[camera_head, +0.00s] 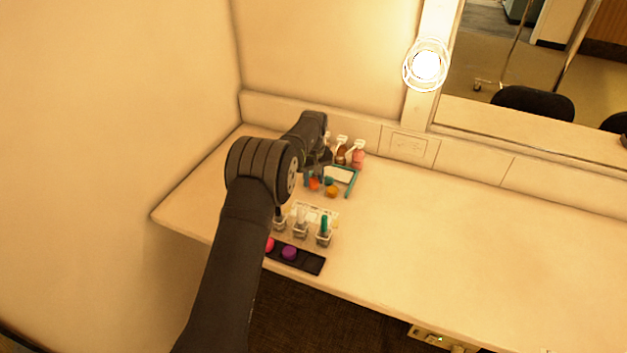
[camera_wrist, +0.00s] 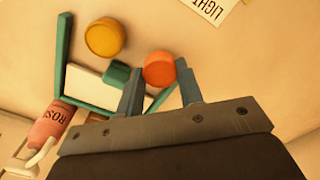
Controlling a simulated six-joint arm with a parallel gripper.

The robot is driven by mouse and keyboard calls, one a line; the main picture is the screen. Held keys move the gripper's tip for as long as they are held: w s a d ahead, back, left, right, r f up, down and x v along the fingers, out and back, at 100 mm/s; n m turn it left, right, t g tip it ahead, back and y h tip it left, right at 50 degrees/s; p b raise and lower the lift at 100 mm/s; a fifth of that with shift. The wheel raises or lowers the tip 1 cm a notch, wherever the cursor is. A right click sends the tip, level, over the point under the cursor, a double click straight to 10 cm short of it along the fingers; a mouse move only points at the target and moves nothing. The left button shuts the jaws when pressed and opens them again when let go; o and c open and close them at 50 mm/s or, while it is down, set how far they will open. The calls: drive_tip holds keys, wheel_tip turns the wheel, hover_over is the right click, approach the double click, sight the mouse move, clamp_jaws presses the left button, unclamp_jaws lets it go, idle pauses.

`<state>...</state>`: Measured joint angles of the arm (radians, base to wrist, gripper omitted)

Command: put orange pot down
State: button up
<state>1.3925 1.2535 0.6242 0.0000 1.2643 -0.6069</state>
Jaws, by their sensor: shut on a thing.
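The orange pot (camera_wrist: 159,69) sits between the two fingertips of my gripper (camera_wrist: 160,75) in the wrist view, and the gripper is shut on it. The orange pot (camera_head: 314,184) also shows in the head view, below the end of my arm, where the fingers are hard to make out. A yellow pot (camera_wrist: 104,37) is apart from it, up and to the left in the wrist view; in the head view the yellow pot (camera_head: 332,191) is just to its right. I cannot tell whether the orange pot touches the surface beneath.
A teal frame with a white panel (camera_wrist: 95,84) lies close to the gripper. Pump bottles, one pink (camera_head: 358,159), stand behind. Clear cups (camera_head: 301,229) and a black tray (camera_head: 312,264) with a purple pot (camera_head: 289,253) are in front. The counter's right side is clear.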

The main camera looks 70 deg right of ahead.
sight(313, 181)
drive_tip(key=shift+f, duration=0.4)
drive_tip(key=shift+f, duration=0.15)
drive_tip(key=o, duration=0.7)
wheel_tip(313, 181, up, 12)
drive_tip(key=shift+r, duration=0.15)
